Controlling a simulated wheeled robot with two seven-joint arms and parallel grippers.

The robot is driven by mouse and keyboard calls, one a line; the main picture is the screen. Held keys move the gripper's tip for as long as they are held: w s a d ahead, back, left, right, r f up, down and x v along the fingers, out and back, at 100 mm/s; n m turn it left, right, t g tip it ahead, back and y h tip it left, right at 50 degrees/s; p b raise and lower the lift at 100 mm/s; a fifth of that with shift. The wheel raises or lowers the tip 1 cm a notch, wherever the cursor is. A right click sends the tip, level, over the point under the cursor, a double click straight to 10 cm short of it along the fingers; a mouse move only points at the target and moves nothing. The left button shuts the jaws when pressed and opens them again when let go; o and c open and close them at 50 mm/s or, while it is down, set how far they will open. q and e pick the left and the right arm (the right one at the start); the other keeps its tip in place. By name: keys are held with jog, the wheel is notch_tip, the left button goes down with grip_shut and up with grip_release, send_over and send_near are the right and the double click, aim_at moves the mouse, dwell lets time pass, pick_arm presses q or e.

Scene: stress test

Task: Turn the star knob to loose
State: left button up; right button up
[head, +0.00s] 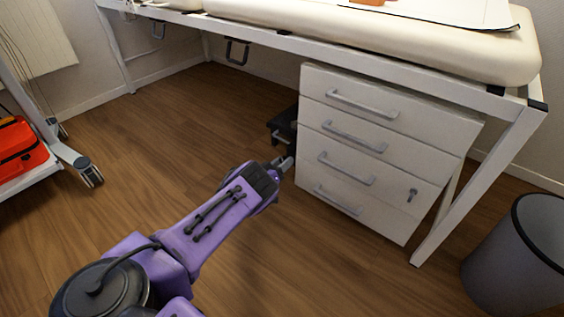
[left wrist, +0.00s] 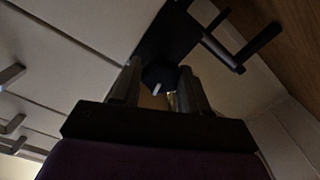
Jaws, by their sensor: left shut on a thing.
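My left gripper (head: 284,163) is at the left side of the white drawer cabinet, low under the couch. In the left wrist view, my left gripper (left wrist: 155,92) has its two fingers on either side of a dark knob (left wrist: 160,76) with a small pale mark, and it is shut on this knob. The knob sits by a black fixture (left wrist: 172,38) with a dark handle bar. In the head view the black fixture (head: 284,124) shows beside the cabinet, but I cannot make out the knob there. The knob's outline is dark, and its turn position cannot be told. My right gripper is not in view.
The white drawer cabinet (head: 375,150) with grey handles stands close to the right of my left gripper. The cream couch (head: 400,45) on a white frame is above. A grey bin (head: 515,260) stands at right, a wheeled cart (head: 60,150) at left. Wooden floor (head: 160,130) between is clear.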

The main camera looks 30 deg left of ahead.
pick_arm(q)
jog(key=n, duration=0.2)
jog(key=shift+n, duration=0.4)
jog(key=shift+d+n+b, duration=0.2)
jog(key=shift+n+b, duration=0.15)
jog(key=shift+n, duration=5.75)
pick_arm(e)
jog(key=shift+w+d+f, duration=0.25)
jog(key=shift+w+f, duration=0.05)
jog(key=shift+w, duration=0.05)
pick_arm(q)
jog(key=shift+w, duration=0.1)
